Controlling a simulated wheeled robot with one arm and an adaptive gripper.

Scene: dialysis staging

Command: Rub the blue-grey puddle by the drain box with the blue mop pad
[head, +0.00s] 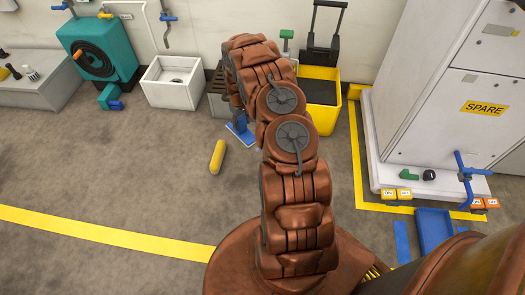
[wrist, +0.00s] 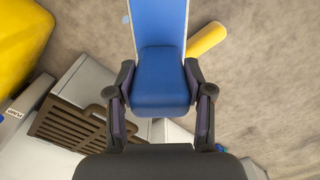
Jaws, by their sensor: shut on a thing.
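My gripper (wrist: 160,92) is shut on the blue mop pad (wrist: 160,40), which points away from it over the floor in the wrist view. In the head view the pad (head: 241,131) shows low at the floor, just in front of the drain box, and my arm covers much of the gripper. Whether the pad touches the floor is unclear. The drain box (head: 217,104) is grey with a brown slatted grate, which shows at lower left in the wrist view (wrist: 70,122). A small blue-grey patch (wrist: 126,19) shows beside the pad's left edge, perhaps the puddle; the pad may hide more.
A yellow cylinder (head: 217,157) lies on the floor near the pad. A yellow bin (head: 322,112) stands right of the drain box, a white basin (head: 172,94) left of it. A white cabinet (head: 450,90) stands at right.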

